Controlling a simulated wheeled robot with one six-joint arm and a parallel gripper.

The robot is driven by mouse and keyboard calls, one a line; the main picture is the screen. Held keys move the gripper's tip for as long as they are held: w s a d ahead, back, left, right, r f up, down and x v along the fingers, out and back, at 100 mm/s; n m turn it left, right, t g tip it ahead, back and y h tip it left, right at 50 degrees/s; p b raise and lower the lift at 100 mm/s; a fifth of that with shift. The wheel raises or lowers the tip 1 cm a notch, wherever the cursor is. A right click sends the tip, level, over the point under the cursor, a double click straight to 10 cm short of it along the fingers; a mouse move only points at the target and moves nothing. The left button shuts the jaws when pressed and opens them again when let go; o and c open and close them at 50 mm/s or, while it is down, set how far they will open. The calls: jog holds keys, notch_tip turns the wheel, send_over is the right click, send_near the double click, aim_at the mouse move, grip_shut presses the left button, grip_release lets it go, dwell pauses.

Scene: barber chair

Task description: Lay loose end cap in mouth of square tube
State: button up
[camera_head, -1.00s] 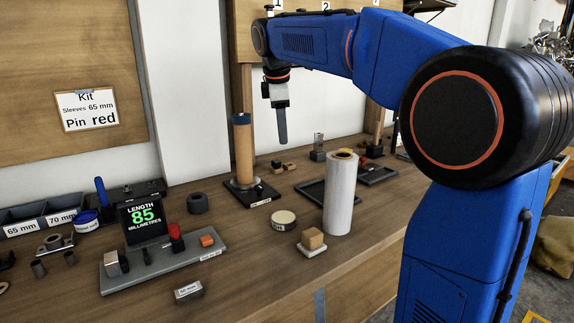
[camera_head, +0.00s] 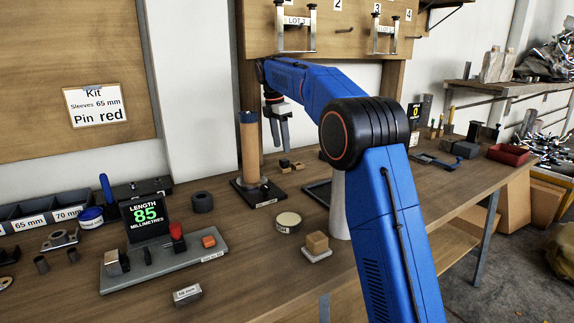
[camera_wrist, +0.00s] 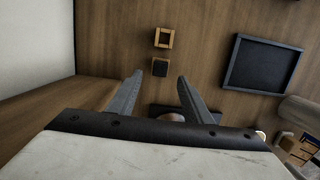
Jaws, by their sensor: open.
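My gripper (camera_head: 280,132) points down over the workbench, open and empty, with its two fingers apart. In the wrist view my gripper (camera_wrist: 160,82) shows a dark, squarish piece (camera_wrist: 159,67), apparently the loose end cap, just beyond and between the fingertips. Beyond it is a square wood-coloured tube (camera_wrist: 164,38) with its hollow mouth facing the camera. The two stand close but apart. In the head view the dark piece (camera_head: 284,162) and the tan tube (camera_head: 298,166) are small, below my fingertips and right of the tall brown cylinder; fine detail cannot be told.
The tall brown cylinder (camera_head: 249,150) stands on a black base close left of my gripper. A dark tray (camera_wrist: 262,65) lies to the right in the wrist view. A length gauge (camera_head: 146,215) reads 85. A round tin (camera_head: 288,222) and a tan block (camera_head: 317,242) are nearer.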

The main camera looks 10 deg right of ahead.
aim_at(284, 160)
jog(key=shift+w+d+f, duration=0.1)
jog(key=shift+d+f, duration=0.15)
jog(key=shift+f, duration=1.4)
jog(key=shift+d+f, duration=0.2)
jog(key=shift+f, duration=1.45)
jog(key=c, duration=1.1)
